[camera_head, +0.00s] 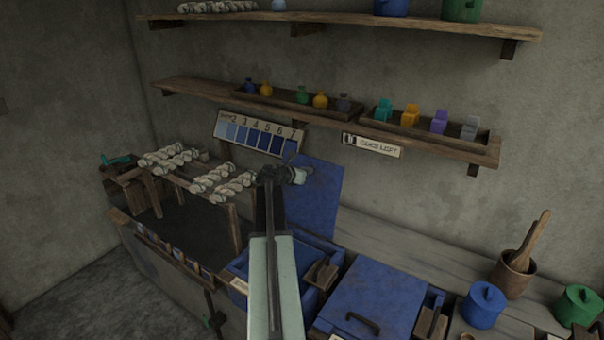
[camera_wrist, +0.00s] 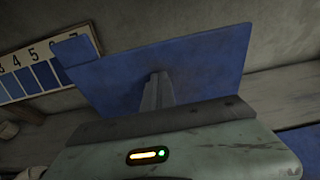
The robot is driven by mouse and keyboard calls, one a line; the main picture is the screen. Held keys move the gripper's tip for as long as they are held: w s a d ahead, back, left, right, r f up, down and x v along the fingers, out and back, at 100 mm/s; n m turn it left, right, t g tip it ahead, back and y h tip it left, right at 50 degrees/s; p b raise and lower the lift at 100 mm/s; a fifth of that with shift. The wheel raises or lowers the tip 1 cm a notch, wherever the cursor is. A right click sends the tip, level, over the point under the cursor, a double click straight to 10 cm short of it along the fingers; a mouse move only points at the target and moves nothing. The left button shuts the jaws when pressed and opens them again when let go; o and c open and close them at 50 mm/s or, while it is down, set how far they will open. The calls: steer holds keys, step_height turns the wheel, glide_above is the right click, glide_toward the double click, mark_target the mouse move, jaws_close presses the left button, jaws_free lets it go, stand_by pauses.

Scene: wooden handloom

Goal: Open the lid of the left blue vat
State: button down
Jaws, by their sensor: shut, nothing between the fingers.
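The lid (camera_head: 325,202) of the left blue vat is a flat blue panel standing steeply upright at the vat's back edge. The left blue vat (camera_head: 302,262) below it is open, partly hidden by my arm. In the wrist view the lid (camera_wrist: 205,70) fills the upper middle, tilted in the picture. My gripper (camera_head: 300,175) is raised in front of the lid's upper left part. Its fingers (camera_wrist: 156,88) are together and empty, pointing at the lid's face. I cannot tell whether the fingertips touch it.
A second blue vat (camera_head: 372,298) with its lid closed stands to the right. A drying rack with white yarn skeins (camera_head: 222,183) stands left. A numbered colour chart (camera_head: 258,133) and wooden shelves (camera_head: 330,108) are on the wall above. Blue (camera_head: 482,305) and green pots stand right.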

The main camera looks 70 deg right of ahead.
steer(key=shift+w+a, duration=0.2)
steer(key=shift+w, duration=0.1)
steer(key=p+v, duration=0.5)
steer(key=v, duration=0.8)
steer(key=shift+a+r, duration=0.2)
steer(key=shift+r, duration=0.2)
